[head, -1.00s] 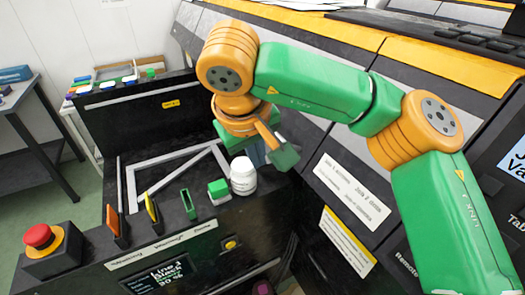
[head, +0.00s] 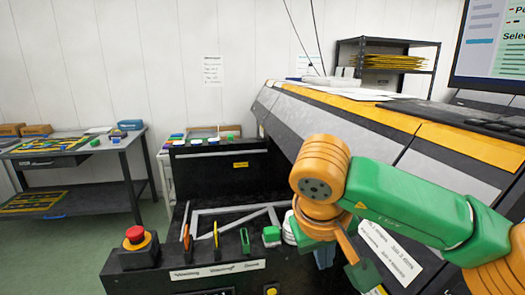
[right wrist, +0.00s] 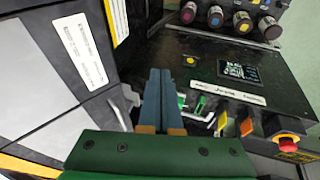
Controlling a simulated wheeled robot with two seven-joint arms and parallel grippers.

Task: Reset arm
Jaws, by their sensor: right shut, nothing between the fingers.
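My right arm comes in from the right in the head view, with an orange wrist joint and green links. My right gripper (head: 325,262) hangs beside the black machine ledge, its fingers partly hidden by the wrist. In the right wrist view its two blue-grey fingers (right wrist: 160,72) are together with nothing between them. My left gripper is out of view.
A red emergency button (head: 135,235) sits at the ledge's left end. Orange and yellow upright pieces (head: 215,234) stand on the ledge. Several dark bottles with coloured tops (right wrist: 215,17) line the machine front. The sloped grey and yellow machine body (head: 340,125) rises behind my arm.

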